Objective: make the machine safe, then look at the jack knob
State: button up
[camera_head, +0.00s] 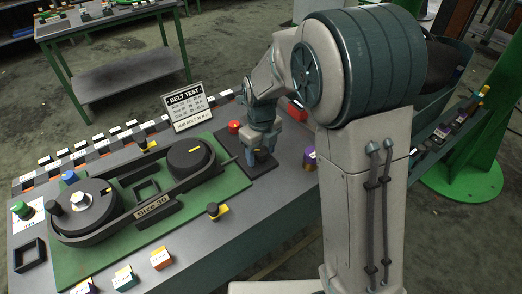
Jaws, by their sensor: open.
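My gripper (261,152) points down over a dark panel (262,170) at the right of the machine, its fingers around or just above a dark part there. It is open; the fingertips are small and partly hidden. A red button (233,127) stands beside it to the left. The machine is a green plate (205,207) with a belt around a left pulley (80,205) and a black right pulley (190,156) with a yellow mark. Black-and-yellow knobs stand at the front (213,210) and back (145,143); I cannot tell which one is the jack knob.
A "BELT TEST" sign (187,106) stands behind the machine. A green button (21,209) is at the far left. Small labelled blocks (160,258) line the front edge. A purple-and-yellow part (310,157) and a red block (297,109) sit right of my gripper.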

jog(key=c, duration=1)
